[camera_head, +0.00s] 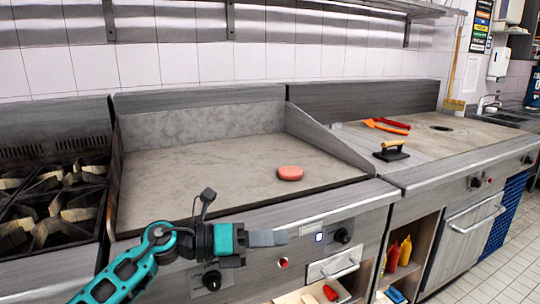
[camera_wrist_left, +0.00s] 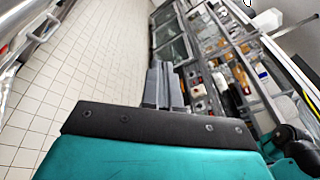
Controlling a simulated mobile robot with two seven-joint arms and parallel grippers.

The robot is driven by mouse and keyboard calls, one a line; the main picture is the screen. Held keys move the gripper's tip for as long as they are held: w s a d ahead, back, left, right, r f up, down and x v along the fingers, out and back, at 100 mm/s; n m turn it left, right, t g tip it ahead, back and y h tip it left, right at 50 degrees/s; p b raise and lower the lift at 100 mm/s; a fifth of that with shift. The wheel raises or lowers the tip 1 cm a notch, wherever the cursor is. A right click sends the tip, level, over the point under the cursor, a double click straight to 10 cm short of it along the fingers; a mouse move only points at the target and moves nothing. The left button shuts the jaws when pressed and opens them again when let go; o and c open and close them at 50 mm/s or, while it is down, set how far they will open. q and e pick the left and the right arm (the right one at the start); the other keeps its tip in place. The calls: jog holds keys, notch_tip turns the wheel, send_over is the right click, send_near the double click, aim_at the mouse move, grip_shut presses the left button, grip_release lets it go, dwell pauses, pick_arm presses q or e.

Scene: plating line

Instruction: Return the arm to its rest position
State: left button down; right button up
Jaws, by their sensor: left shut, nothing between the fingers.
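My left gripper (camera_head: 268,238) is in front of the griddle's front edge in the head view, pointing right. It is shut and empty. In the left wrist view its closed fingers (camera_wrist_left: 164,88) show above the dark palm plate, with floor and shelving far beyond them. My left arm (camera_head: 130,272) comes in from the lower left, with its wrist in front of the control panel. My right gripper is in neither view.
A pink patty (camera_head: 290,173) lies on the griddle (camera_head: 220,170). A black press with a wooden handle (camera_head: 391,151) and orange-red utensils (camera_head: 388,126) lie on the right counter. The burner stove (camera_head: 50,205) is at left. Sauce bottles (camera_head: 399,252) stand on a lower shelf.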

pick_arm(q)
jog(key=s+a+f+n+t+y+p, duration=0.1)
jog(key=s+a+f+n+t+y, duration=0.2)
jog(key=n, duration=0.7)
jog(key=s+a+f+n+t+y+p, duration=0.1)
jog(key=a+f+n+t+y, duration=0.2)
jog(key=a+f+n+t, duration=0.5)
jog(key=s+a+f+n+t+y+p, duration=0.1)
jog(key=s+f+n+t+y, duration=0.15)
jog(key=n, duration=0.95)
jog(key=s+a+f+n+g+y, duration=0.3)
jog(key=s+f+n, duration=0.2)
jog(key=s+f, duration=0.1)
jog(key=s+a+f+n+g+y, duration=0.3)
jog(key=s+f+n, duration=0.2)
jog(key=s, duration=0.3)
jog(key=shift+s+f+p, duration=0.4)
jog(key=shift+f+p, duration=0.05)
jog(key=shift+f, duration=0.05)
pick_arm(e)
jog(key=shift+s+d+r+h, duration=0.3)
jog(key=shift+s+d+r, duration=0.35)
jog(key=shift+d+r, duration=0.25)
pick_arm(q)
jog(key=shift+g, duration=0.25)
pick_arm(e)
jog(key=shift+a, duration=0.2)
